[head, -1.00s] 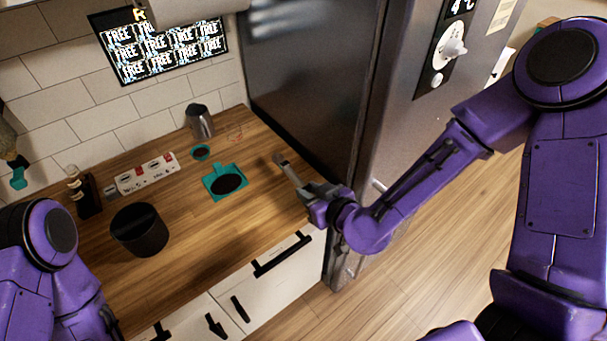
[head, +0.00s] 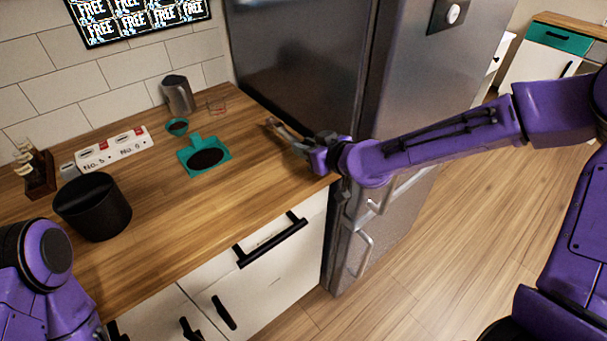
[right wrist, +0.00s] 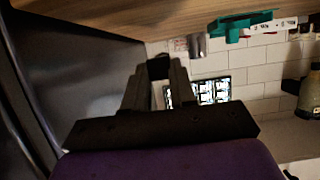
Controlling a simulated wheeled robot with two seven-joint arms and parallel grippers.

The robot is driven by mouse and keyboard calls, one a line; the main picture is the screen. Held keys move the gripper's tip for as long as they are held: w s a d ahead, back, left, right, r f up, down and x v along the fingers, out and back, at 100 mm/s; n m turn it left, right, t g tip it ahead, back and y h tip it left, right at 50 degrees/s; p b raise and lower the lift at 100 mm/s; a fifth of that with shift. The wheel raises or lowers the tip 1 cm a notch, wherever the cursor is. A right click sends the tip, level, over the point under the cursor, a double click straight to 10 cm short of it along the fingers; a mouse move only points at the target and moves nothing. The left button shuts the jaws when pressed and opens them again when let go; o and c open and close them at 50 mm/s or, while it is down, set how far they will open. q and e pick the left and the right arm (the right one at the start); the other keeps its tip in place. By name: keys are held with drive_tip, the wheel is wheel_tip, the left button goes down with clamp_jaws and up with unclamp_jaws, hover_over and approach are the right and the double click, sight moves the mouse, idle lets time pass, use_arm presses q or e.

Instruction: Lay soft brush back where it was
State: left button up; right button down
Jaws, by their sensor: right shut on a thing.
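My right gripper (head: 284,133) reaches in from the right over the counter's right end, beside the fridge. It is shut on a small dark piece, apparently the soft brush (right wrist: 158,68), seen between the fingertips in the right wrist view. The fingers (right wrist: 156,88) hide much of it there, and its bristles cannot be made out. In the head view the held piece is too small to tell from the fingertips. Whether it touches the counter is unclear. My left arm shows at the lower left, but its gripper is out of view.
On the wooden counter (head: 225,195) are a teal tamping mat (head: 190,168), small teal cup (head: 177,127), steel pitcher (head: 179,95), glass (head: 217,105), white numbered boxes (head: 115,150) and black bin (head: 92,206). The fridge (head: 300,60) stands close behind my right gripper. Counter between mat and gripper is clear.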

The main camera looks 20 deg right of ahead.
drive_tip(key=shift+w+d+f+b, duration=0.15)
drive_tip(key=shift+w+f+b, duration=0.35)
drive_tip(key=shift+f, duration=0.35)
drive_tip(key=f+b, duration=0.3)
drive_tip(key=shift+w+d+f, duration=0.1)
drive_tip(key=shift+w+f, duration=0.1)
drive_tip(key=shift+f, duration=0.1)
drive_tip(key=shift+w+r, duration=0.1)
drive_tip(key=shift+r, duration=0.1)
drive_tip(key=shift+f, duration=0.15)
use_arm(q)
wheel_tip(320, 180, down, 5)
drive_tip(key=shift+s, duration=0.1)
use_arm(e)
drive_tip(key=c, duration=0.9)
unclamp_jaws()
